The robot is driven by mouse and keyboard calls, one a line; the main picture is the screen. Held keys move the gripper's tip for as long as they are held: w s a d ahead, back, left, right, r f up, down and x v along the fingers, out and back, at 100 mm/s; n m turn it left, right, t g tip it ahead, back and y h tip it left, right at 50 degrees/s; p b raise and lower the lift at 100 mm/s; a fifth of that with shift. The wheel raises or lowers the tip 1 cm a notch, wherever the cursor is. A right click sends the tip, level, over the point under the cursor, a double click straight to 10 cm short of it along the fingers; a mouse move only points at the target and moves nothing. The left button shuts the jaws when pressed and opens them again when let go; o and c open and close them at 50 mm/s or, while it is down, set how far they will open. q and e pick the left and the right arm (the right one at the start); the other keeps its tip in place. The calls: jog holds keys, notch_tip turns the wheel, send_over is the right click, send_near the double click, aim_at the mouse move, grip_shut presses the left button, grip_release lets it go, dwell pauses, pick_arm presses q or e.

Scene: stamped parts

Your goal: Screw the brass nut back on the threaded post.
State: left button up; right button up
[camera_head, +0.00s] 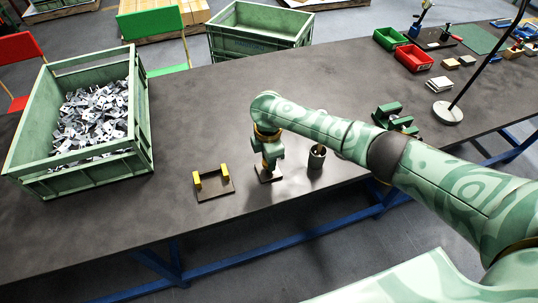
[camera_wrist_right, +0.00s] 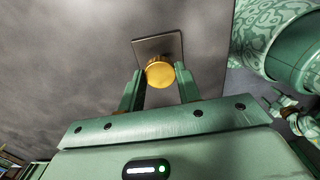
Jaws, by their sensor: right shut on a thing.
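The brass nut (camera_wrist_right: 160,73) is a round golden piece with a ridged rim, between my right gripper's fingertips in the right wrist view. It sits over a dark square base plate (camera_wrist_right: 144,48), and the threaded post is hidden under it. In the head view the base plate (camera_head: 264,179) lies on the table, and my right gripper (camera_head: 267,167) points down right above it, hiding the nut. My right gripper, also in the right wrist view (camera_wrist_right: 160,75), is shut on the nut.
A small plate with yellow uprights (camera_head: 213,184) stands left of the base plate, and a dark cylinder (camera_head: 317,157) stands close on its right. A green crate of metal parts (camera_head: 140,120) is at the left.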

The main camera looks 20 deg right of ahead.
jog(key=shift+m+p, duration=0.6)
jog(key=shift+m, duration=0.3)
jog(key=shift+r+m+p, duration=0.1)
jog(key=shift+m+p, duration=0.65)
jog(key=shift+m, duration=0.15)
jog(key=shift+m+p, duration=0.6)
jog(key=shift+m, duration=0.5)
